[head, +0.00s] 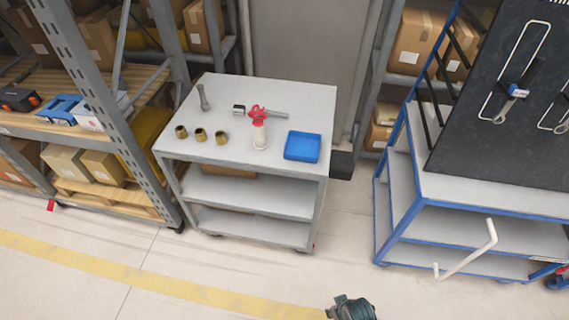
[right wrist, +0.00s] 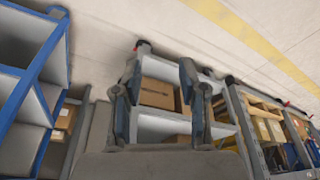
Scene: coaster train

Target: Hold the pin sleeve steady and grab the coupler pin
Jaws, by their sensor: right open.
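A white upright cylinder (head: 260,136), which looks like the pin sleeve, stands near the middle of the grey cart top. A red looped piece (head: 258,114), which looks like the coupler pin's handle, shows at its upper end; I cannot tell how far it sits inside. My right gripper (head: 352,306) shows at the bottom edge of the head view, well short of the cart and apart from everything on it. In the right wrist view its two fingers (right wrist: 158,84) are spread and empty. My left gripper is not in view.
The cart (head: 310,95) also carries several brass rings (head: 201,135), grey bolts (head: 204,97), a small dark-and-silver block (head: 239,109) and a blue tray (head: 302,146). Shelving with boxes (head: 70,160) stands left. A blue-framed tool trolley (head: 440,190) stands right. Floor before the cart is clear.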

